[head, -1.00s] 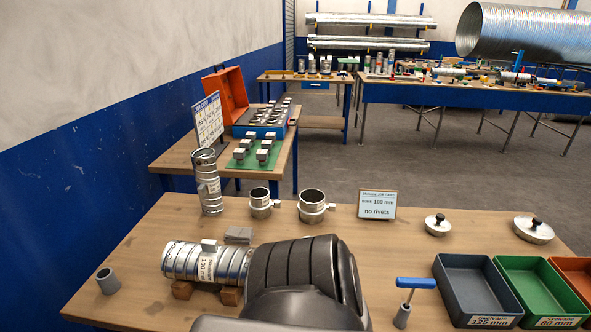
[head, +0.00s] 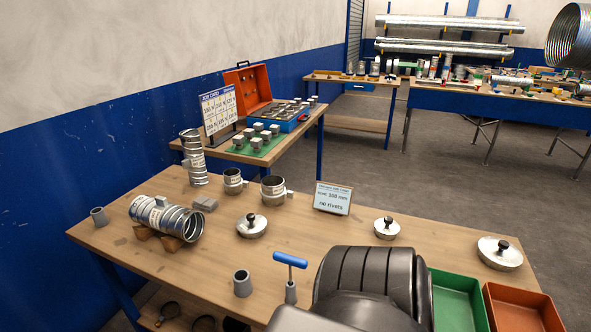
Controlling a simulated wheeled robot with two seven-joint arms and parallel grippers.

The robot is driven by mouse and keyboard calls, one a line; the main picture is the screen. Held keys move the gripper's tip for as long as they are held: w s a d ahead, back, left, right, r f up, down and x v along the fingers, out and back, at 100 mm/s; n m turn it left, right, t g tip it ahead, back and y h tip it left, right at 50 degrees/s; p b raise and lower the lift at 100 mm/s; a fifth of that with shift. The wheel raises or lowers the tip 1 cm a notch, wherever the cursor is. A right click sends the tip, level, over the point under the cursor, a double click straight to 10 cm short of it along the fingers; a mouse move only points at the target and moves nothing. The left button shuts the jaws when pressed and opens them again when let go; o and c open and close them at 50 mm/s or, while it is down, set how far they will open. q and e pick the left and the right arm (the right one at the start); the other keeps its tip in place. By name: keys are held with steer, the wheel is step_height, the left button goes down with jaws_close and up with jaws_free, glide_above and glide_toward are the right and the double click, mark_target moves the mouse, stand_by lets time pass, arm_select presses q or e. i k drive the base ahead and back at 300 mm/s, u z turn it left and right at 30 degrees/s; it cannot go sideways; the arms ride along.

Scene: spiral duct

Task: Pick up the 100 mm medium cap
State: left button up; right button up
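Three silver caps with black knobs stand on the wooden table in the head view. The middle-sized one (head: 252,227) is left of centre, in front of the short pipe collars; it looks like the medium cap, though I see no label on it. A smaller cap (head: 386,228) is right of the card. The largest cap (head: 499,252) is near the right edge. A dark link of my own arm fills the bottom centre right, apart from the medium-looking cap in the picture. Neither gripper's fingers show.
A spiral duct (head: 165,218) lies on wooden blocks at left. A blue-handled T tool (head: 290,262) and grey cup (head: 242,283) stand in front of the medium-looking cap. A card (head: 333,198) reads 100 mm, no rivets. Green (head: 458,300) and orange (head: 520,305) bins are at right.

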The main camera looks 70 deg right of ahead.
mark_target(250, 227)
steer(key=u, duration=0.05)
steer(key=k, duration=0.35)
steer(key=z, duration=2.35)
